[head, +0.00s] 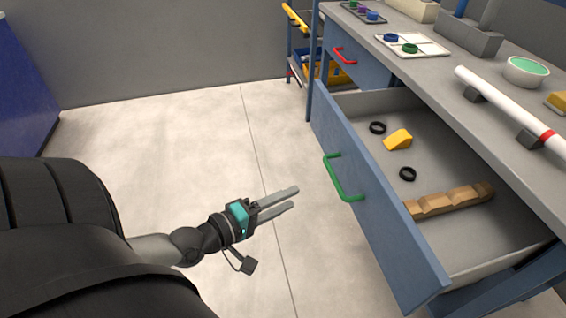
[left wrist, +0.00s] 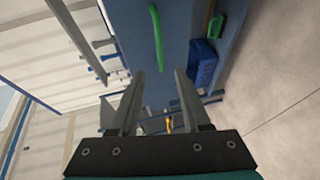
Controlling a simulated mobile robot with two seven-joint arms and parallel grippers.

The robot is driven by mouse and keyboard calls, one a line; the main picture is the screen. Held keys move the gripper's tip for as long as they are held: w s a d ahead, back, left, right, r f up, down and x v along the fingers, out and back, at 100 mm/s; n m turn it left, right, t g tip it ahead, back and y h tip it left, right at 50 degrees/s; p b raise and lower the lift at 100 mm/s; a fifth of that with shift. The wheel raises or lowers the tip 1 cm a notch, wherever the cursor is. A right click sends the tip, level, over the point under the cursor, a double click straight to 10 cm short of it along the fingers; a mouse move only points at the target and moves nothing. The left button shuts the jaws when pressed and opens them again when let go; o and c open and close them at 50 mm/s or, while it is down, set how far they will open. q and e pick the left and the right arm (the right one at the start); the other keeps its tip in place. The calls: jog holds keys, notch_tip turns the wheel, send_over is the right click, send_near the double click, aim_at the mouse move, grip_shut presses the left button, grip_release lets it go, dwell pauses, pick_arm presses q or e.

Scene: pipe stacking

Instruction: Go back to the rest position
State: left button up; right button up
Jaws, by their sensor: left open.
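My left gripper (head: 279,199) is open and empty in the head view, over the bare floor to the left of an open drawer. Its two grey fingers point right, towards the drawer's green handle (head: 343,178), and are apart from it. In the left wrist view the two fingers (left wrist: 158,85) stand apart with nothing between them. The green handle also shows there (left wrist: 156,35), beyond the fingertips. My right gripper is in neither view.
The blue drawer (head: 375,205) stands open, holding a yellow wedge (head: 398,139), two black rings and a wooden piece (head: 448,201). The grey worktop (head: 452,88) above carries a white pipe (head: 505,105) and a bowl (head: 527,71). Floor (head: 180,130) is free left of the drawer.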

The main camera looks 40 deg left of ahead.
pick_arm(q)
jog(key=shift+s, duration=0.2)
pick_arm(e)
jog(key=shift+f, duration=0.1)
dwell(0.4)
pick_arm(q)
jog(key=s+a+f+m+g+y+p, duration=0.2)
jog(key=s+a+f+m+g+p, duration=0.15)
jog(key=f, duration=0.55)
jog(key=s+a+f+m+g+y+p, duration=0.2)
jog(key=s+a+f+m, duration=0.15)
jog(key=f, duration=0.55)
jog(key=s+d+f+m+g+p, duration=0.2)
jog(key=s+d+f+m+g, duration=0.1)
jog(key=s+f, duration=0.3)
jog(key=s+d+f+m+g+p, duration=0.2)
jog(key=s+d+f+m+g, duration=0.2)
jog(key=s, duration=0.6)
notch_tip(320, 180, down, 2)
jog(key=d+m, duration=0.2)
jog(key=shift+s+m+y+p, duration=0.15)
jog(key=shift+m+y+p, duration=0.15)
jog(key=shift+y+p, duration=0.1)
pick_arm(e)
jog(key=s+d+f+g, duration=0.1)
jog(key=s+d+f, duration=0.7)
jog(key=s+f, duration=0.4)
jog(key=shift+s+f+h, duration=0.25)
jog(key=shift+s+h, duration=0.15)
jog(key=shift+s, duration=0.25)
